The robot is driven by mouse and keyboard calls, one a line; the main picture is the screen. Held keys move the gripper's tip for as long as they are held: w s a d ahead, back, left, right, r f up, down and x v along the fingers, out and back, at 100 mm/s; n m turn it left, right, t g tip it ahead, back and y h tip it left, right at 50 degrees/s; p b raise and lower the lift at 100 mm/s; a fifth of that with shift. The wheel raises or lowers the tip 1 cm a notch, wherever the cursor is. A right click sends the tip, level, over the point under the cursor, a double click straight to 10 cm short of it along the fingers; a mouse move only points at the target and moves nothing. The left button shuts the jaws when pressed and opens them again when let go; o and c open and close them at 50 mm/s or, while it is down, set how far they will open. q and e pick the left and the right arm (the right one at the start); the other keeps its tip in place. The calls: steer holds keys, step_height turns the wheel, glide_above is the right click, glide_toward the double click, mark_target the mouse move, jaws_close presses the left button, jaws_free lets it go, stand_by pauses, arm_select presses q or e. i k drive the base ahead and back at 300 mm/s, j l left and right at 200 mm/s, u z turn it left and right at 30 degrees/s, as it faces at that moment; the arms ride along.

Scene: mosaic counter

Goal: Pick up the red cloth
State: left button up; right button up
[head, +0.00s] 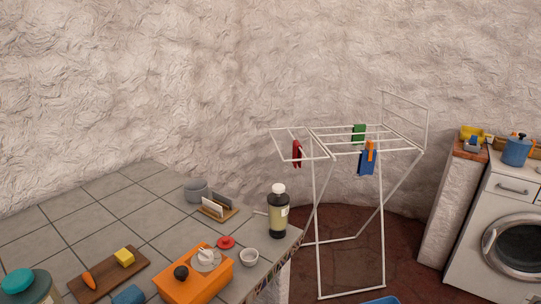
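A small red cloth (296,154) hangs over a bar at the left part of the white drying rack (318,200). The rack stands on the floor beyond the right end of the tiled counter. A green cloth (358,133), a blue cloth (365,163) and an orange cloth (371,150) hang on the rack to the right of the red one. Neither of my grippers shows in the head view.
A washing machine (490,246) stands at the right. Dark red floor shows around the rack.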

mark_target(296, 153)
steer(key=i+l+u, duration=0.1)
steer(key=u, duration=0.3)
steer(key=i+l+u, duration=0.1)
steer(key=l+u, duration=0.15)
steer(key=u, duration=0.15)
steer(key=l+u, duration=0.2)
steer(key=u, duration=0.25)
